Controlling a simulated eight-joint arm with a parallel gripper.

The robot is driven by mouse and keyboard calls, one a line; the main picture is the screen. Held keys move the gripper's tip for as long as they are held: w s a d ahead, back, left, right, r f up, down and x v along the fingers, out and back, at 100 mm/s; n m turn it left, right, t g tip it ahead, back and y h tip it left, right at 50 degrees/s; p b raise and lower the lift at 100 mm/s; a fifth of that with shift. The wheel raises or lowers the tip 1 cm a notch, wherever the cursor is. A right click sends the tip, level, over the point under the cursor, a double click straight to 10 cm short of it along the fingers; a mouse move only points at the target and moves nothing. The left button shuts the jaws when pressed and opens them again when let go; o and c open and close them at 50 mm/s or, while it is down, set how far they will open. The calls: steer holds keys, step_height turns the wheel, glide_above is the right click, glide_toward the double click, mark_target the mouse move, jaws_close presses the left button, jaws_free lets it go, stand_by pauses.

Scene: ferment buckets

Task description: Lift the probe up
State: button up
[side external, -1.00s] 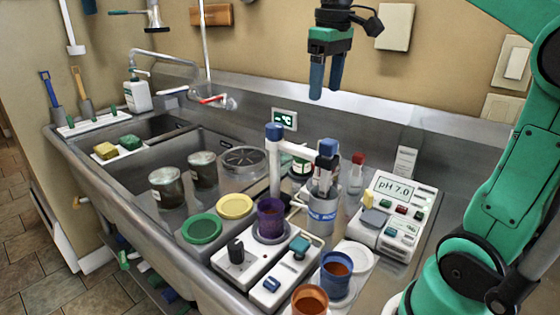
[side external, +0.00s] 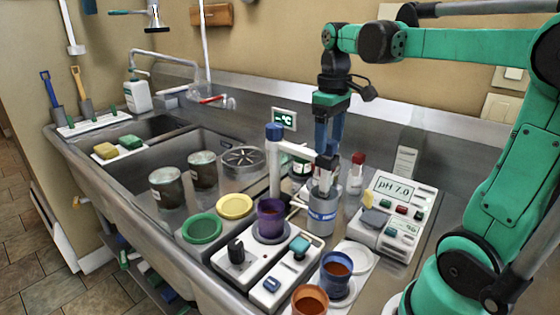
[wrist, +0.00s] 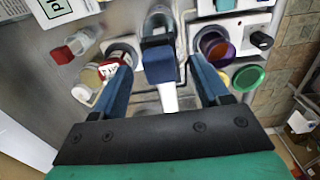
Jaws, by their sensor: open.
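The probe has a dark blue cap, seen in the wrist view (wrist: 158,64), and a pale body (side external: 325,180). It stands upright in a grey container with a blue label (side external: 321,218), beside a white stand arm (side external: 298,150). My gripper (side external: 328,146) points down over the probe with its blue fingers at cap height. In the wrist view my gripper (wrist: 161,66) is open, one finger on each side of the cap with visible gaps. The fingers partly hide the cap in the side view.
The stand's blue-topped post (side external: 275,165) is close on the left. A red-capped bottle (side external: 356,172) and a pH meter (side external: 393,205) are on the right. A purple cup (side external: 270,215), blue cup (side external: 336,272) and orange cup (side external: 309,300) are in front.

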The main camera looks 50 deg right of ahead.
steer(key=shift+f, duration=0.4)
jaws_close()
stand_by(1.2)
